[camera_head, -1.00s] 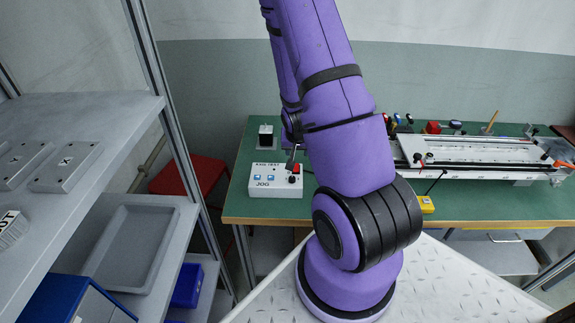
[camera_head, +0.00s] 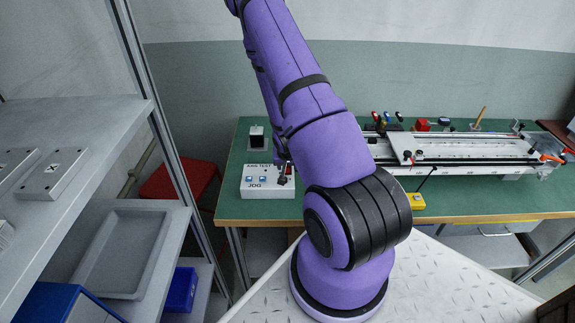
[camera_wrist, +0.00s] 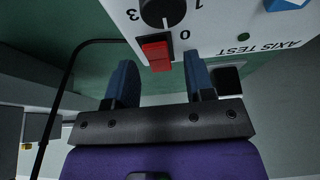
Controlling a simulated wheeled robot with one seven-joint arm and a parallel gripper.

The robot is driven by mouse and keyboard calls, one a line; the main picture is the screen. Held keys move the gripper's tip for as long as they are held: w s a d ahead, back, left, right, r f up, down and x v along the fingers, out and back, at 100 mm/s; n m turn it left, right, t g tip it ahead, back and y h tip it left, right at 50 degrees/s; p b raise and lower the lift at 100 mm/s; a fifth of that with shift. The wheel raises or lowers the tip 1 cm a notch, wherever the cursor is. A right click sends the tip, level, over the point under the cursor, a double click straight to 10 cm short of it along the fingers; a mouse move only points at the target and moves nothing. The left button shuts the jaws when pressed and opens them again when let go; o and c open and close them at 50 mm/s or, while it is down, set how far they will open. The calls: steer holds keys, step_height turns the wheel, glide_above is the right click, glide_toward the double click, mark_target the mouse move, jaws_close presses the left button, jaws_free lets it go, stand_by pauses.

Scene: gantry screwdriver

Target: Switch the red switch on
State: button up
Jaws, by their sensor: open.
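The red switch (camera_wrist: 156,52) sits on the white control box beside a black knob marked 0, 1 and 3, in the wrist view. My gripper (camera_wrist: 163,75) is open, with its two blue fingers apart and the red switch showing between and just beyond their tips. I cannot tell whether a finger touches it. In the head view the white box (camera_head: 256,182), marked AXIS TEST and JOG, stands on the green table. My gripper (camera_head: 283,178) is over the box's right end and hides the switch there.
The green table (camera_head: 450,196) carries a white gantry rail (camera_head: 460,150) at the right and a yellow box (camera_head: 416,201) near its front edge. A small black-and-white block (camera_head: 257,137) stands behind the control box. Grey shelves (camera_head: 75,135) are at the left, near a red stool (camera_head: 180,178).

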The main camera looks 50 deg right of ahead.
steer(key=shift+f, duration=0.15)
jaws_close()
steer(key=shift+w+d+g+y, duration=0.15)
steer(key=shift+d+g+y, duration=0.05)
steer(key=shift+g+y, duration=0.45)
steer(key=shift+w+d+g+y, duration=0.2)
steer(key=shift+g+y, duration=0.25)
steer(key=shift+y, duration=0.3)
jaws_free()
